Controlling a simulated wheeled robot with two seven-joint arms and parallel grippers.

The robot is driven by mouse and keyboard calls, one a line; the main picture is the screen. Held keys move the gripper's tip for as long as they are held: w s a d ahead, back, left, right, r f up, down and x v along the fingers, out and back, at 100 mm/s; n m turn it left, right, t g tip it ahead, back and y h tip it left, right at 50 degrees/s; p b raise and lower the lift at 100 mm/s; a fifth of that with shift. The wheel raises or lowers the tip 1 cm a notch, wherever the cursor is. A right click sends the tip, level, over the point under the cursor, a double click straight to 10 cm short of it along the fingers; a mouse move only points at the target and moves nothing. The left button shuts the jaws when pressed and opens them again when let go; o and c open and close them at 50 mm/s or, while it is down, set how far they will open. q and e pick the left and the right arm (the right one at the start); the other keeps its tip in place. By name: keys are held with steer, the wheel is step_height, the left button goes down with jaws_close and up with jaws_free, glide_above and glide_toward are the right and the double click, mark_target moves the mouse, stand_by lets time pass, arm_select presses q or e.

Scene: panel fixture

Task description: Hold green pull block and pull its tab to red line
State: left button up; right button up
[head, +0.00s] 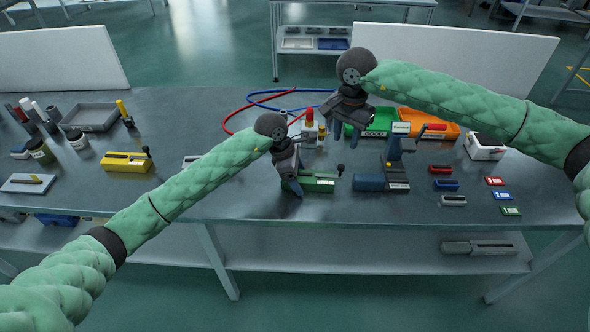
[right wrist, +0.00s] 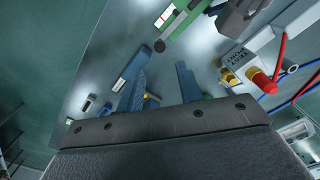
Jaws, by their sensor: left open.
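The green pull block (head: 318,186) lies on the table in the middle of the head view, with a dark knob on a short post (head: 340,169) at its right end. It also shows at the top of the right wrist view (right wrist: 188,22), with a white and red mark beside it. My left gripper (head: 291,184) is open at the block's left end, fingers pointing down; whether they touch it is unclear. My right gripper (head: 344,130) is raised behind and right of the block; its blue fingers (right wrist: 160,90) are apart and empty.
A blue-grey block (head: 369,183) stands to the right of the green one. A yellow block (head: 126,162) and grey tray (head: 90,117) are at left. Green (head: 378,122) and orange (head: 438,123) bins stand behind. Small coloured blocks lie at right.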

mark_target(341, 166)
arm_select(q)
steer(key=shift+f, duration=0.2)
steer(key=shift+d, duration=0.1)
steer(key=c, duration=1.3)
arm_select(e)
steer(key=shift+o, duration=0.8)
steer(key=shift+w+a+f+n+h, duration=0.1)
steer(key=shift+a+f+n+h, duration=0.2)
steer(key=shift+n, duration=0.4)
steer(key=f, duration=1.1)
steer(key=shift+d+f, duration=0.3)
steer(key=shift+f, duration=0.05)
steer(key=shift+c, duration=0.3)
jaws_close()
